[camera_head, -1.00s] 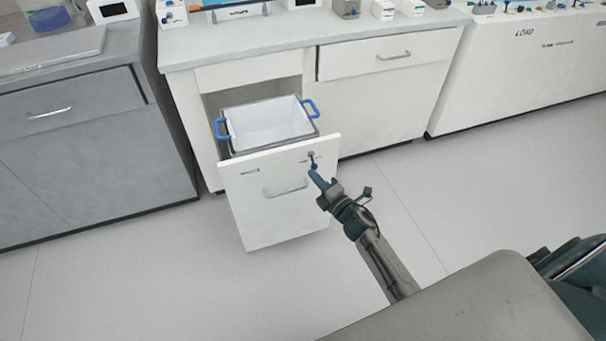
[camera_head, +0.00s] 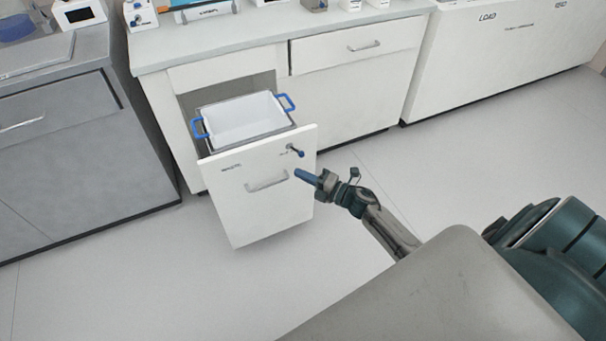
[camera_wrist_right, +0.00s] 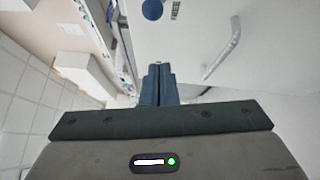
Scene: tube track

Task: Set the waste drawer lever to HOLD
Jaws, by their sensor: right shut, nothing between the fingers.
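The waste drawer (camera_head: 235,205) stands pulled out of the white cabinet, its front facing me. A small lever with a dark blue knob (camera_head: 301,154) sits at the upper right of the drawer front; the label by it is too small to read. In the right wrist view the round blue knob (camera_wrist_right: 152,10) shows at the top edge. My right gripper (camera_head: 297,173) is shut and empty, just below the knob and apart from it. Its closed blue fingers (camera_wrist_right: 158,84) also show in the right wrist view. My left gripper is not in view.
A white bin with blue handles (camera_head: 240,120) sits inside the open drawer. A bar handle (camera_head: 267,181) is on the drawer front, left of my fingers. A grey cabinet (camera_head: 70,150) stands at left. The floor (camera_head: 400,180) at right is clear.

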